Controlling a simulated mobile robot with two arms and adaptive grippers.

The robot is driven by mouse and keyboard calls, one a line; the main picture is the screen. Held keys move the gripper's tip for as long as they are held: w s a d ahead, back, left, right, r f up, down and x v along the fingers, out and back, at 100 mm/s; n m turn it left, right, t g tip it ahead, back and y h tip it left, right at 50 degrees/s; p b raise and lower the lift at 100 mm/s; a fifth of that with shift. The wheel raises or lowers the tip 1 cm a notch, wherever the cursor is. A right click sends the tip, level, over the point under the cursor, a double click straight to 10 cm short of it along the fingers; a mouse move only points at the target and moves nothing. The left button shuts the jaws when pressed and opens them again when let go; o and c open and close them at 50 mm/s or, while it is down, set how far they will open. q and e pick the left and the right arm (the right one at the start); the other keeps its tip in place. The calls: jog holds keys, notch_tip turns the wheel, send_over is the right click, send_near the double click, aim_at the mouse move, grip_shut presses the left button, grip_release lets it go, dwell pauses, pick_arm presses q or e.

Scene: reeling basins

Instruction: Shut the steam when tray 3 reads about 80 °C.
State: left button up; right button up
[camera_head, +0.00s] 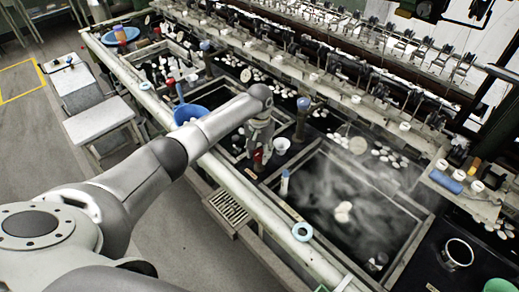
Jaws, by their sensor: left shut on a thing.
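My left arm reaches in from the left, and my left gripper (257,150) points down at the rim between two basins. It is shut on a small red handle (258,158), probably a steam valve, partly hidden by the fingers. To its right a dark basin (330,190) gives off white steam, with pale cocoons (343,211) in it. A slim pale-blue upright thing (284,183), possibly a thermometer, stands at this basin's left corner. No temperature reading can be made out, nor which tray is number 3. My right gripper is not in view.
A white cup (282,146) and brown-handled tool (302,112) stand beside the gripper. A pale blue ring (302,232) lies on the front rail.

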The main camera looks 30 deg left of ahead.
aim_at(260, 153)
pick_arm(q)
jog(key=shift+m, duration=0.3)
jog(key=o, duration=1)
jog(key=shift+r, duration=0.1)
notch_tip(260, 153, up, 12)
dwell(0.3)
